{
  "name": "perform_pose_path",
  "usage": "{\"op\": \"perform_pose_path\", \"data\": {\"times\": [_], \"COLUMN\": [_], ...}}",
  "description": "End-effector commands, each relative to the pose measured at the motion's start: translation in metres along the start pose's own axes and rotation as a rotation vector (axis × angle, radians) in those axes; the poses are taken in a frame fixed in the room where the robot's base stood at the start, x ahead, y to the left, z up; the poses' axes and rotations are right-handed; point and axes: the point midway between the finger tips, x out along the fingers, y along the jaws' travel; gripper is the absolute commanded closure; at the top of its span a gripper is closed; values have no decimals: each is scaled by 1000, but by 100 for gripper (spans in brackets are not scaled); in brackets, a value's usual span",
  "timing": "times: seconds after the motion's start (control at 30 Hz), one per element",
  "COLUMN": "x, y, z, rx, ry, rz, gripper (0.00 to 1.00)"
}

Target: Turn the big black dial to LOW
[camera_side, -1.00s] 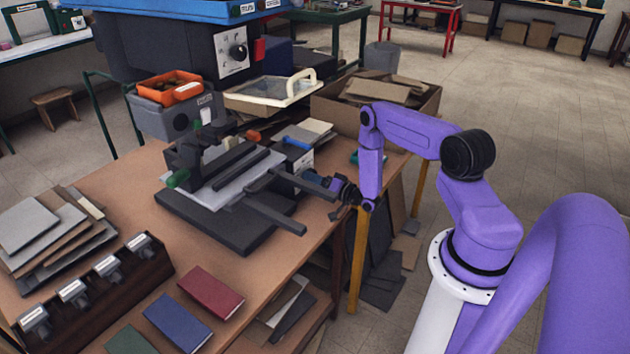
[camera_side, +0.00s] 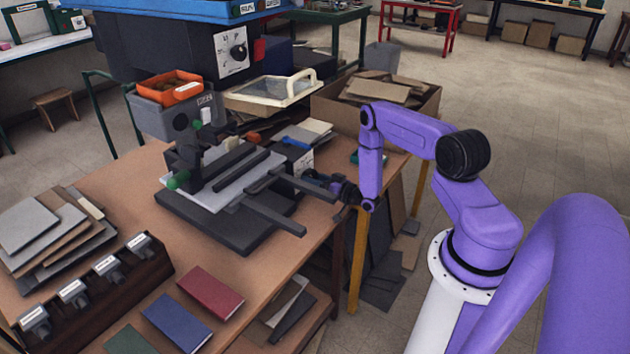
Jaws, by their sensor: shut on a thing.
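My gripper (camera_side: 326,183) reaches in from the right to the front of a small grey box (camera_side: 290,150) at the press's right end. It is shut on a dark part there. This part looks like the big black dial, but the fingers and wrist hide most of it, and its pointer cannot be read. A white printed plate (camera_side: 303,163) shows on the box just above my gripper. Another black dial (camera_side: 238,50) sits on a white panel of the dark machine at the back, far from my gripper.
The press (camera_side: 225,190) with its dark bars stands left of my gripper on the wooden table (camera_side: 130,200). A blue-handled tool (camera_side: 296,142) lies behind the box. A cardboard box (camera_side: 425,105) stands behind my arm. Red and blue covers (camera_side: 209,293) lie at the front.

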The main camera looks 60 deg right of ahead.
Motion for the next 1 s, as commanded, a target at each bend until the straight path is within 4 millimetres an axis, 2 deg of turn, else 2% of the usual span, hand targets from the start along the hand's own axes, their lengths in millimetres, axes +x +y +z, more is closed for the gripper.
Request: {"op": "perform_pose_path", "data": {"times": [0.3,0.33,0.4,0.77,0.87,1.0], "x": [0,0,0,-4,-15,-40], "y": [0,0,0,1,1,2], "z": [0,0,0,0,1,1], "rx": [0,0,0,0,2,4], "ry": [1,1,1,-1,-2,-4], "rz": [1,1,1,2,3,6], "gripper": [67,27,12,12,12,12]}}
